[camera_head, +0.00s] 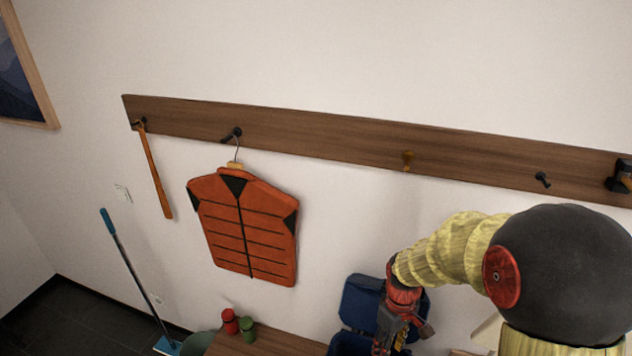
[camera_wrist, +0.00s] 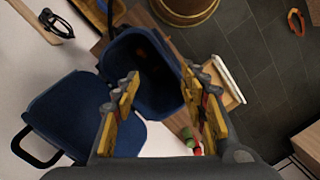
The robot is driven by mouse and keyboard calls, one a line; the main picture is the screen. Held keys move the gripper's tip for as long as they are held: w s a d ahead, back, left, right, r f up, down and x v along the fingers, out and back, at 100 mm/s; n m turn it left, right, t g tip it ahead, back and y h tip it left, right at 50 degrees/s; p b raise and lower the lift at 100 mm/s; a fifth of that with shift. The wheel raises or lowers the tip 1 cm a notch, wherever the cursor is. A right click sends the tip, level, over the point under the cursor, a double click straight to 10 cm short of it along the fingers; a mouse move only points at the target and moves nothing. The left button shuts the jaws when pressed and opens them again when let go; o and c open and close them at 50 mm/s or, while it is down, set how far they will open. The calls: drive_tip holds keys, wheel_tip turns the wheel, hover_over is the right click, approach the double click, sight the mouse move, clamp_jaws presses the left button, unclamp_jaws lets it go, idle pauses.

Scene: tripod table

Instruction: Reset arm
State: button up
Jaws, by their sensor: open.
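My gripper (camera_head: 399,327) hangs low at the right of the head view, at the end of my yellow-sleeved arm. In the wrist view my gripper (camera_wrist: 163,97) has its two yellow-padded fingers spread apart with nothing between them. A blue open container with a raised lid (camera_head: 361,302) is behind and beside the gripper in the head view, partly hidden by it. In the wrist view the container (camera_wrist: 150,75) lies beyond the fingers, with its lid (camera_wrist: 75,118) folded out to the left. I cannot tell the exact distance between the gripper and the container.
A wooden rail (camera_head: 330,142) with hooks runs along the wall. An orange vest (camera_head: 244,225) hangs from it. A red bottle (camera_head: 230,321) and a green one (camera_head: 247,329) stand on a bench (camera_head: 280,345). A blue mop (camera_head: 135,275) leans at left.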

drive_tip(key=s+r+m+t+b, duration=0.7)
drive_tip(key=s+r+b, duration=0.4)
drive_tip(key=s+r, duration=0.3)
drive_tip(key=shift+s+r, duration=0.3)
drive_tip(key=shift+s, duration=0.2)
drive_tip(key=shift+c, duration=0.4)
